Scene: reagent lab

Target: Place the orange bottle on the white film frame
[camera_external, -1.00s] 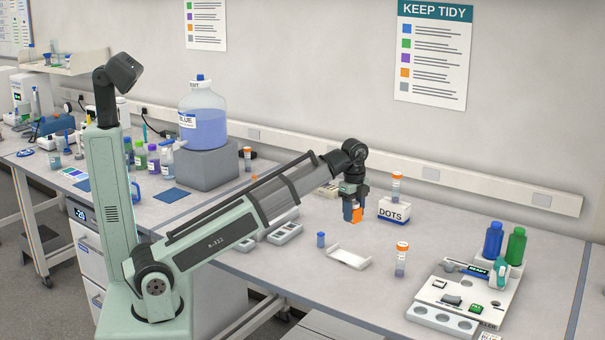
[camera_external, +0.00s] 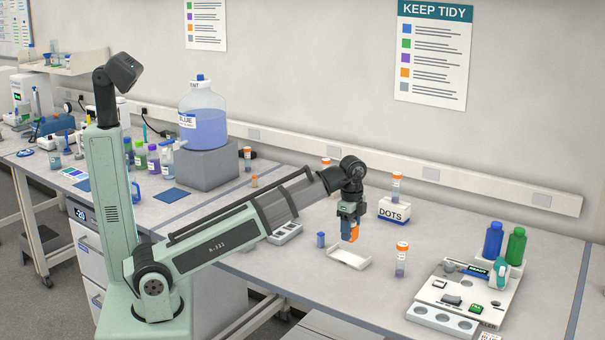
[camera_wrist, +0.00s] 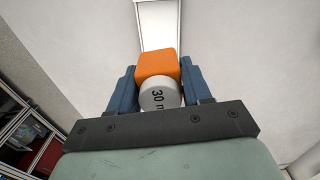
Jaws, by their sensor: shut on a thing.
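The orange bottle (camera_external: 354,234) is held between the fingers of my gripper (camera_external: 349,226). In the wrist view the bottle (camera_wrist: 157,64) shows an orange block-shaped part and a pale round end marked "30", with the blue fingers of my gripper (camera_wrist: 160,88) shut on either side. The white film frame (camera_external: 349,257) is a low tray with raised ends on the bench. My gripper is above it, and the bottle appears clear of it. In the wrist view part of the white frame (camera_wrist: 159,22) shows beyond the bottle.
A small blue vial (camera_external: 320,240) stands just left of the frame. An orange-capped vial (camera_external: 401,260) stands to its right. Behind are the DOTS box (camera_external: 394,212) with another vial on top. A white instrument tray (camera_external: 440,308) lies further right.

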